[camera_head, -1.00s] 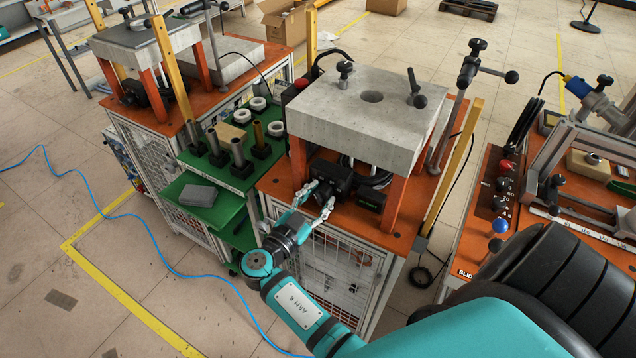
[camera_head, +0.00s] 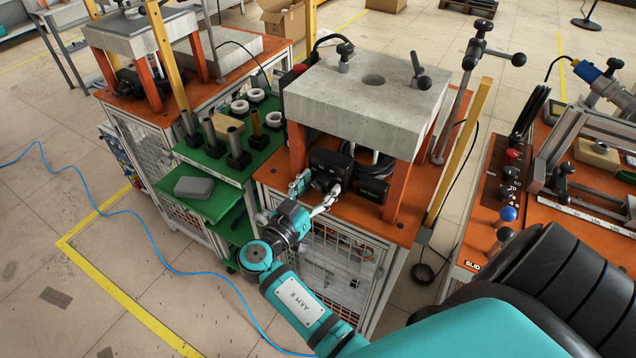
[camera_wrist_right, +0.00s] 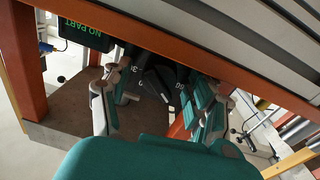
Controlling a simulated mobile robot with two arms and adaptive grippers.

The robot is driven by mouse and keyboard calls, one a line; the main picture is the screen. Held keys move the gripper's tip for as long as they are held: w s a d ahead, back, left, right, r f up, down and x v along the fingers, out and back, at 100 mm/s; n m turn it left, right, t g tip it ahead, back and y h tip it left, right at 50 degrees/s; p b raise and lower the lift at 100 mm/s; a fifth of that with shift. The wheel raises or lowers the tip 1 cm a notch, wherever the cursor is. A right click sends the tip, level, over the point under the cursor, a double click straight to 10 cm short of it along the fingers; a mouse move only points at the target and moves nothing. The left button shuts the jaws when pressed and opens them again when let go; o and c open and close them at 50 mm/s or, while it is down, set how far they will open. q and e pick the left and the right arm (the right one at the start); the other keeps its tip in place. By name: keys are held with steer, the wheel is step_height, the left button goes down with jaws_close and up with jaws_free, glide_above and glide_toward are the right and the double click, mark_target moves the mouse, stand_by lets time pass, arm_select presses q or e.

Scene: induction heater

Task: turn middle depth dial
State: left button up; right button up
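The black dial unit (camera_head: 331,168) sits under the concrete block of the middle heater, on its orange top. Its dial (camera_wrist_right: 158,84) has pale marks and shows between my fingers in the right wrist view. My right gripper (camera_head: 313,192) reaches in from the front, one finger on each side of the dial. Its fingers are spread in the right wrist view (camera_wrist_right: 155,92), and a gap seems to remain beside the dial; contact cannot be told. In the head view the fingers partly hide the dial. My left gripper is not in view.
The concrete block (camera_head: 365,105) on orange posts hangs close above my right gripper. A small display reading "NO PART" (camera_wrist_right: 85,32) stands beside the dial. A control panel (camera_head: 508,185) is to the right.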

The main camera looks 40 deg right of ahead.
mark_target(318, 185)
steer(key=shift+r, duration=0.15)
step_height(318, 185, up, 10)
steer(key=shift+f, duration=0.15)
stand_by(0.3)
steer(key=shift+f, duration=0.1)
